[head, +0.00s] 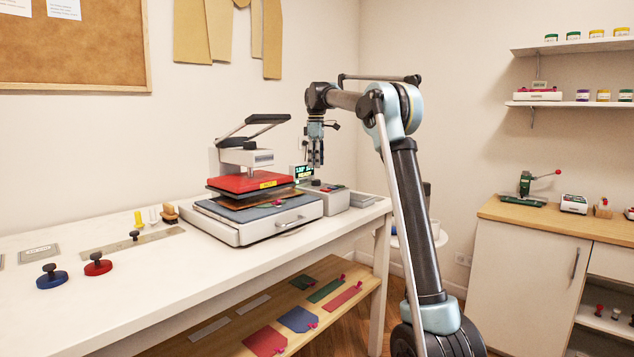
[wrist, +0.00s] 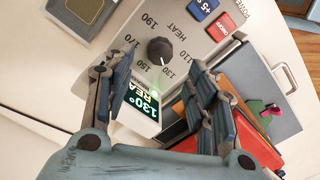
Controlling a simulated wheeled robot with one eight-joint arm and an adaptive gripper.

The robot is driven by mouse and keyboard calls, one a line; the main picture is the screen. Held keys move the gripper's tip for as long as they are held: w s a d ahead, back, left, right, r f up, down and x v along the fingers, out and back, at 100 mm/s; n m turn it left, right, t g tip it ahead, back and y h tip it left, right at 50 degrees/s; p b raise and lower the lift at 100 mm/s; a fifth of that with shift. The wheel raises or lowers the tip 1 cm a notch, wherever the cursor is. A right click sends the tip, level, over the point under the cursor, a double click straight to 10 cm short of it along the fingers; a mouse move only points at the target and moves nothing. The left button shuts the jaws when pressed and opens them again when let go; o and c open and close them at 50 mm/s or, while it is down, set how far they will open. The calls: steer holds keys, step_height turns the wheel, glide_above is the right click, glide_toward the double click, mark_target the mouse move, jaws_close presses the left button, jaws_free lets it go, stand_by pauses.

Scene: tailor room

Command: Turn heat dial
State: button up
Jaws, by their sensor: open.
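The heat dial (wrist: 159,50) is a round dark knob on a light grey control panel, ringed by temperature numbers and the word HEAT. My gripper (wrist: 165,80) is open, its two fingers pointing toward the panel with the dial showing between and beyond their tips. I see no contact with the dial. The green-lit display (wrist: 138,103) reads 130° and shows part of another word. In the head view my gripper (head: 316,162) points down above the control box (head: 335,199) beside the heat press; the dial is too small there to make out clearly.
The heat press (head: 250,183) with its red plate stands left of the control box. Blue and red buttons (wrist: 218,30) sit beside the dial. Blue and red round-based tools (head: 98,264) stand on the white table's left part. A cabinet (head: 530,250) stands at the right.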

mark_target(317, 180)
step_height(317, 180, down, 7)
steer(key=shift+f, duration=0.2)
steer(key=shift+c, duration=0.5)
steer(key=shift+d, duration=0.1)
steer(key=c, duration=1)
